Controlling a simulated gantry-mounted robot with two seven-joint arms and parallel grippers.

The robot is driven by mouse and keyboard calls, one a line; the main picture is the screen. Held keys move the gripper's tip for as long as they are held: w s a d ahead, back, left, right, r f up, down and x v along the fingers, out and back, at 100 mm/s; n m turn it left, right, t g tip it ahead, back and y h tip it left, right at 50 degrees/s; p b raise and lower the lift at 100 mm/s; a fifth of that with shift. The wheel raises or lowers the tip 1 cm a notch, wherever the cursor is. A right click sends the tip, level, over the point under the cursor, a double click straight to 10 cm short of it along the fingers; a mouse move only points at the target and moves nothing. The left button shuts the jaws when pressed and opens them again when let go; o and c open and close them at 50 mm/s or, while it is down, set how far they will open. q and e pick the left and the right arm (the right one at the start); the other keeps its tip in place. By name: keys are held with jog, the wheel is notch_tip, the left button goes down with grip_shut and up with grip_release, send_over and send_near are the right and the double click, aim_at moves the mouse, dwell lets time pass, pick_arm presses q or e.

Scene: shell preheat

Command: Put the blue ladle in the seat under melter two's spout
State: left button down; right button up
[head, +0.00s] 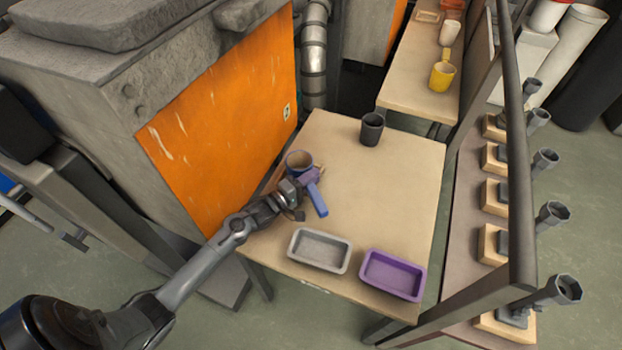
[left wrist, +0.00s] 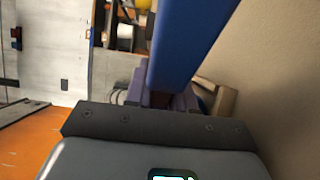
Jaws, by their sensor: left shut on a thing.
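My left gripper (head: 308,178) reaches over the near table from the left. It is shut on the blue ladle, whose straight blue handle (head: 317,201) sticks out from the fingers toward the table's front. In the left wrist view the blue handle (left wrist: 185,40) runs up from between the purple fingers (left wrist: 160,98). A round cup (head: 299,158) with a tan rim is just behind the fingers; I cannot tell if it is the ladle's bowl. I cannot single out melter two, its spout or the seat. My right gripper is not in view.
A dark grey cup (head: 372,128) stands at the table's back. A grey tray (head: 320,268) and a purple tray (head: 392,292) lie at its front. The table's right side is clear. A dark rail (head: 518,150) fronts several grey spouted units (head: 553,214).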

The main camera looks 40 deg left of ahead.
pick_arm(q)
jog(key=c, duration=1.4)
grip_release()
jog(key=shift+f, duration=0.15)
jog(key=o, duration=0.4)
jog(key=shift+o, duration=0.2)
jog(key=shift+s, duration=0.2)
jog(key=s+p, duration=0.1)
jog(key=s, duration=0.2)
jog(key=s+a+p, duration=0.1)
jog(key=s, duration=0.3)
jog(key=s+a+p, duration=0.1)
jog(key=s, duration=0.3)
jog(key=shift+s+p, duration=0.2)
jog(key=shift+p, duration=0.1)
